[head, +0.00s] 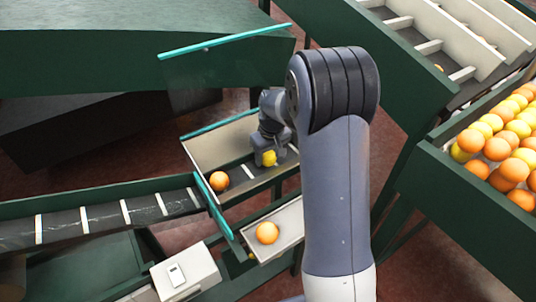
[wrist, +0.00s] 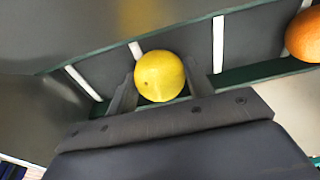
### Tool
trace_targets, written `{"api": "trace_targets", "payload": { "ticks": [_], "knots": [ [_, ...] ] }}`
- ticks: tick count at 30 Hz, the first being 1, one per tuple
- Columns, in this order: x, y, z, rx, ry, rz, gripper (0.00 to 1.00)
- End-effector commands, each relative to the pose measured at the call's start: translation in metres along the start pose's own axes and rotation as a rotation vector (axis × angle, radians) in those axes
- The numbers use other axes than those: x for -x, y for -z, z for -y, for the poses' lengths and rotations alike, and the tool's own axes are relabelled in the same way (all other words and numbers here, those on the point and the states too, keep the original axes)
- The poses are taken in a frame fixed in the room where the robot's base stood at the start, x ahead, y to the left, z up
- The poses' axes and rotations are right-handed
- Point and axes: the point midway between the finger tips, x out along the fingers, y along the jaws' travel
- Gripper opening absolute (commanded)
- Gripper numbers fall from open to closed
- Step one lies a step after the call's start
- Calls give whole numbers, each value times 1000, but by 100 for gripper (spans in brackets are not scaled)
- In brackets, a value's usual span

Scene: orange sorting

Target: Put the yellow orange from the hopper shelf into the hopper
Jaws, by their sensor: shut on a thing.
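The yellow orange (head: 269,158) is between the fingers of my gripper (head: 268,152), which is shut on it. In the wrist view the yellow orange (wrist: 160,76) sits between the two dark fingers, over the dark cleated belt. In the head view they are over the cream-walled hopper (head: 212,149), whose floor is a dark belt with white cleats. I cannot tell the height above the belt. A small cream shelf (head: 287,226) juts out at the hopper's near side. My arm hides the hopper's right end.
An orange (head: 219,181) lies at the hopper's left end, and another orange (head: 267,232) rests on the shelf. A teal-edged clear panel (head: 225,41) stands behind the hopper. A cleated conveyor (head: 80,222) runs left. A green bin (head: 450,192) full of oranges stands right.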

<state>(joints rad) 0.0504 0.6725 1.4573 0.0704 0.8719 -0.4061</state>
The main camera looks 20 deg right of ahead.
Motion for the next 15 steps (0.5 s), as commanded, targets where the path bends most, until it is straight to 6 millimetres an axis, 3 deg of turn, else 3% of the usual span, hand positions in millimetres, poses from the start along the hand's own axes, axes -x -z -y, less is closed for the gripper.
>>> {"api": "trace_targets", "payload": {
  "ticks": [1,2,9,15],
  "knots": [
    [-3,0,0,0,0,0,22],
    [-2,0,0,0,0,0,51],
    [-2,0,0,0,0,1,71],
    [-2,0,0,0,0,1,71]
  ]
}}
